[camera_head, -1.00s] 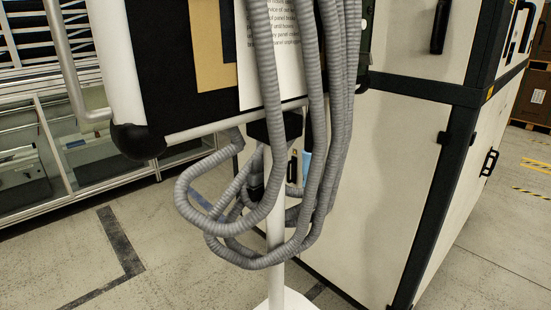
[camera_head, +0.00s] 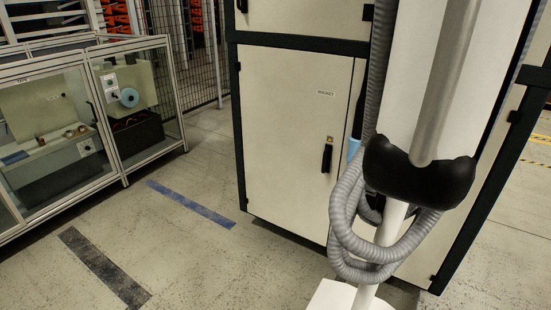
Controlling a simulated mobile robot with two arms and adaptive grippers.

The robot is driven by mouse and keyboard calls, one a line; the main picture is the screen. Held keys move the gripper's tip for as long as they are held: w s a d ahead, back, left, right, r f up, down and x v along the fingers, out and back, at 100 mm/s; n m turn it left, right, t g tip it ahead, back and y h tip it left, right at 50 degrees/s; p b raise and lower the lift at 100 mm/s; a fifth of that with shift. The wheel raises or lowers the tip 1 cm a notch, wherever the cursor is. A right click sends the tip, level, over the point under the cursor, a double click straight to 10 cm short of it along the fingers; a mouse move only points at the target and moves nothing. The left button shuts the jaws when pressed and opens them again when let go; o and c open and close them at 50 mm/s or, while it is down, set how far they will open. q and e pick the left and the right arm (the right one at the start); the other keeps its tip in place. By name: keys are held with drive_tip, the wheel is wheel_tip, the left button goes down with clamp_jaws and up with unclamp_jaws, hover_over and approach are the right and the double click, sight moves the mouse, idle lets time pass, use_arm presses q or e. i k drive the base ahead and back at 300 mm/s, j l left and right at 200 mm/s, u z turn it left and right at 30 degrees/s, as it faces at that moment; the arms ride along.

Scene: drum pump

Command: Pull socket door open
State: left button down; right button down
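The likely socket door (camera_head: 285,130) is a cream panel on the front of a dark-framed cabinet, and it looks shut. It carries a small label (camera_head: 325,93), too small to read for certain. A black upright handle (camera_head: 327,157) sits near its right edge, with a small yellowish mark (camera_head: 329,139) above it. Neither of my grippers is in view.
A white stand with a black-capped panel (camera_head: 420,172) and looped grey hoses (camera_head: 345,215) stands right of the door, its white base (camera_head: 335,296) in front. Glazed cases (camera_head: 95,110) stand at left. The floor (camera_head: 190,250) between is clear.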

sight(294, 102)
drive_tip(key=i+j, duration=0.1)
drive_tip(key=j, duration=0.3)
drive_tip(key=i+j+z, duration=0.1)
drive_tip(key=j, duration=0.3)
drive_tip(key=i+j, duration=0.15)
drive_tip(key=j, duration=0.25)
drive_tip(key=i+j+z, duration=0.1)
drive_tip(key=j, duration=0.35)
drive_tip(key=i+j, duration=0.1)
drive_tip(key=j, duration=0.3)
